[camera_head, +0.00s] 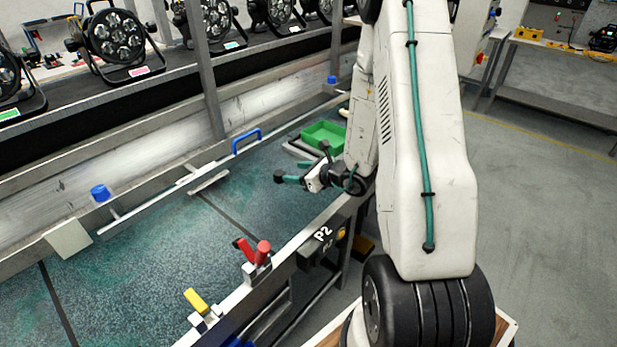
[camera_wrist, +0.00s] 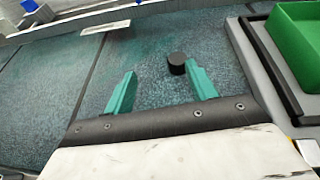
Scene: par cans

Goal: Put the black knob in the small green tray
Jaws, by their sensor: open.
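The black knob (camera_wrist: 177,63) is a short dark cylinder on the speckled teal bench top. In the wrist view it is by the tip of the right finger, toward the inner side; I cannot tell whether they touch. My gripper (camera_wrist: 163,82) is open, its two teal fingers spread with nothing between them lower down. In the head view my gripper (camera_head: 293,169) hangs over the bench, and the knob appears as a dark spot (camera_head: 278,176) at its tips. The small green tray (camera_head: 323,136) is behind the gripper; it also shows at the right in the wrist view (camera_wrist: 299,45).
Grey bars lie beside the tray. A blue handle (camera_head: 246,139) and a blue knob (camera_head: 100,193) are along the back rail. Red clamps (camera_head: 262,252) and a yellow clamp (camera_head: 195,301) line the front edge. The bench left of my gripper is mostly clear.

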